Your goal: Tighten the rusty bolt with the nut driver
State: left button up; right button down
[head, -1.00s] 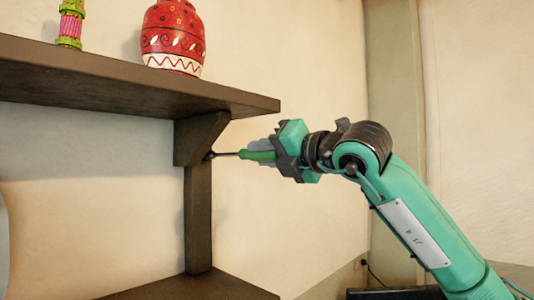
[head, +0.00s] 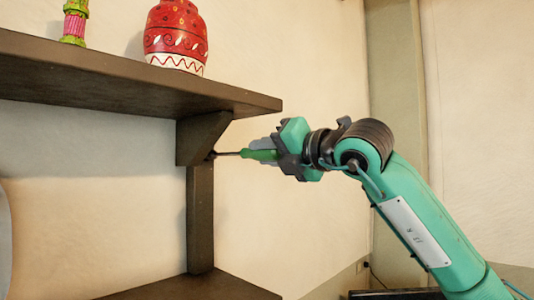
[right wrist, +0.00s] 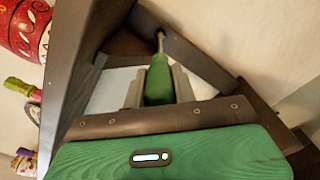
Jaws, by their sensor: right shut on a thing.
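The nut driver has a green handle (head: 262,155) and a thin dark shaft (head: 229,154). My right gripper (head: 268,149) is shut on its handle and holds it roughly level, pointing left at the shelf bracket. The driver also shows in the right wrist view (right wrist: 159,80), its handle between the two fingers (right wrist: 157,88). Its tip meets the dark bracket (head: 202,138) just under the upper shelf. The rusty bolt is not clearly visible; the driver's tip covers that spot, so I cannot tell how well it is seated. My left gripper is not in view.
The upper shelf (head: 120,82) juts out just above the driver and carries a red patterned vase (head: 175,40) and a green and pink ornament (head: 75,24). A lower shelf (head: 200,287) is below. Open space lies right of the bracket, before the wall.

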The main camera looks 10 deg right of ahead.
jog(key=shift+x, duration=0.85)
dwell(0.5)
